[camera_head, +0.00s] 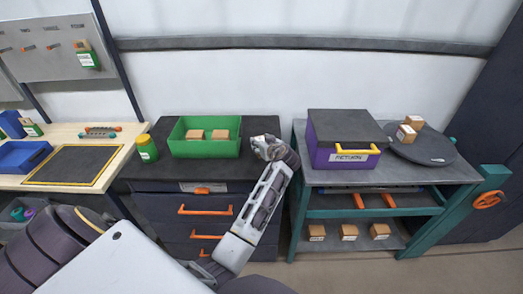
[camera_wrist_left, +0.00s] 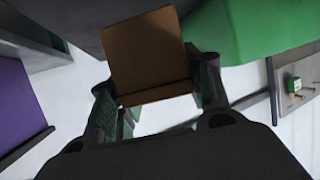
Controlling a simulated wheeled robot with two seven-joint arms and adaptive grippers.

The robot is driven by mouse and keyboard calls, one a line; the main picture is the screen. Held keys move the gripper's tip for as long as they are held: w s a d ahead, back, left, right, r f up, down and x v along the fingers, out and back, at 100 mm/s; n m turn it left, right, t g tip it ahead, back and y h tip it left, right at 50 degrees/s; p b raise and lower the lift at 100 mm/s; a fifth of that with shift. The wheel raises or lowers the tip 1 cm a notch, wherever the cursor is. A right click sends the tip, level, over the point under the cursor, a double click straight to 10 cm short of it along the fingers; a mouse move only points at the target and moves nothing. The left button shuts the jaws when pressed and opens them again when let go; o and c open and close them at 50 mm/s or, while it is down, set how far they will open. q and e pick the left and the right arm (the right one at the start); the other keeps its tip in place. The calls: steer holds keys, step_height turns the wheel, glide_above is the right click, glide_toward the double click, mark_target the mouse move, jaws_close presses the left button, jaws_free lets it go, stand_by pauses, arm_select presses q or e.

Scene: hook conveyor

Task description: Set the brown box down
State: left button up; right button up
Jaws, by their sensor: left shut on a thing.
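My left gripper (camera_head: 268,148) is over the right end of the dark cabinet top, just right of the green tray (camera_head: 205,155). In the left wrist view, it is shut on a brown box (camera_wrist_left: 148,50), which sits between its two fingers. In the head view, my gripper hides this box. The wrist view shows the green tray (camera_wrist_left: 245,28) close on the right of the box. I cannot tell whether the box touches the cabinet top. My right gripper is not in view.
Two brown boxes sit in the green tray. A purple bin (camera_head: 343,140) with a dark lid stands on the teal-framed bench (camera_head: 300,165) at right, beside a round black plate (camera_head: 440,150) with small boxes. A yellow-lidded green jar (camera_head: 147,150) stands left of the tray.

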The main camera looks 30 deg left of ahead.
arm_select(q)
steer(key=shift+f, duration=1.85)
steer(key=shift+f, duration=0.15)
steer(key=o, duration=1)
steer(key=shift+o, duration=0.2)
steer(key=shift+r, duration=0.2)
